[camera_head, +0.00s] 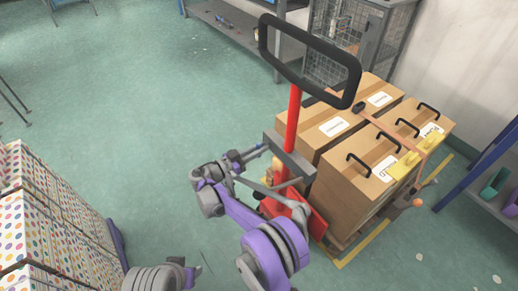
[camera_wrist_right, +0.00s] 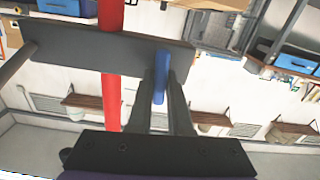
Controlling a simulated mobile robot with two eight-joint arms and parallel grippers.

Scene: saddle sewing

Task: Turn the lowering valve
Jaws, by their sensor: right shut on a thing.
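The lowering valve shows as a blue handle (camera_wrist_right: 160,78) in the right wrist view, beside a dark grey block (camera_wrist_right: 75,48) on a red post (camera_wrist_right: 110,100). In the head view the grey block (camera_head: 289,157) sits partway up the red post (camera_head: 292,120) of a hand truck with a black loop handle (camera_head: 305,64). My right gripper (camera_head: 260,150) is at the left end of the block; in the wrist view its two dark fingers (camera_wrist_right: 161,88) are shut on the blue handle, one on each side. My left gripper cannot be made out; a grey-purple part of mine is at the bottom edge.
Strapped cardboard boxes (camera_head: 365,150) with black handles stand on the truck, right behind the post. White boxes with coloured dots (camera_head: 50,225) stand at the left. A wire cage (camera_head: 335,35) and a shelf (camera_head: 235,28) are behind. The green floor at the left centre is clear.

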